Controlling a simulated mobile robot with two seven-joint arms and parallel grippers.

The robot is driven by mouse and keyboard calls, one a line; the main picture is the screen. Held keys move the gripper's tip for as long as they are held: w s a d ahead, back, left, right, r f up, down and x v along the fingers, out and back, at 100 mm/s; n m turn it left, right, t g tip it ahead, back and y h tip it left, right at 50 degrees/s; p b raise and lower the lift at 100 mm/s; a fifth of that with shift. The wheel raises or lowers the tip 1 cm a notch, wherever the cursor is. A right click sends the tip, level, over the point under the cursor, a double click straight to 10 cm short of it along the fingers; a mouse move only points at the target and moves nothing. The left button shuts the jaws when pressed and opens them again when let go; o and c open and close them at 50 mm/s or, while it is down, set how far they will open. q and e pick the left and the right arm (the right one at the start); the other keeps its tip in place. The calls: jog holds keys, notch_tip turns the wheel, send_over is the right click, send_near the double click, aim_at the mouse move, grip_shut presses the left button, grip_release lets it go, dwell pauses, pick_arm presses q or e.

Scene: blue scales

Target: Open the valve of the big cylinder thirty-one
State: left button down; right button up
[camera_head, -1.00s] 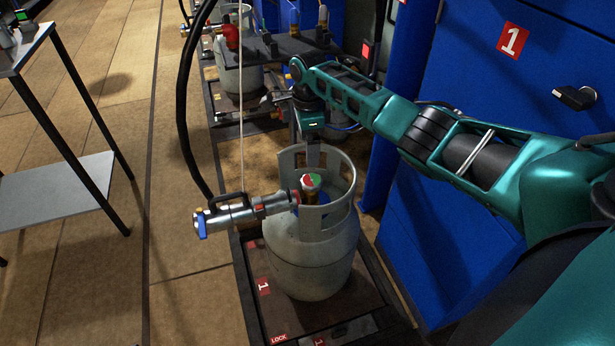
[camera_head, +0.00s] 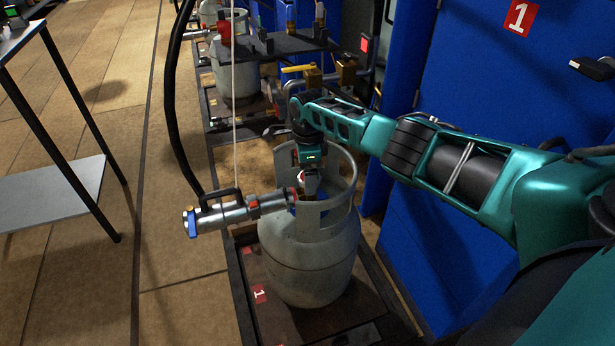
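A big grey gas cylinder (camera_head: 312,262) stands upright on a scale (camera_head: 258,318) marked with a red "1" label. Its valve sits inside the collar at the top and is mostly hidden by my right gripper (camera_head: 309,186). The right gripper points down into the collar, over the valve; a bit of red and white shows beside it. I cannot tell whether its fingers are open or closed on the valve. A silver filling head (camera_head: 225,214) with a blue lever is attached at the valve's left side. My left gripper is not in view.
A blue cabinet (camera_head: 465,110) with a red "1" sign stands at right. A second cylinder (camera_head: 237,75) on a scale stands behind. A metal table (camera_head: 50,190) is at left. A black hose (camera_head: 173,110) and pale cord (camera_head: 235,110) hang near the filling head.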

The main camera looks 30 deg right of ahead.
jog(key=c, duration=1)
jog(key=shift+c, duration=0.2)
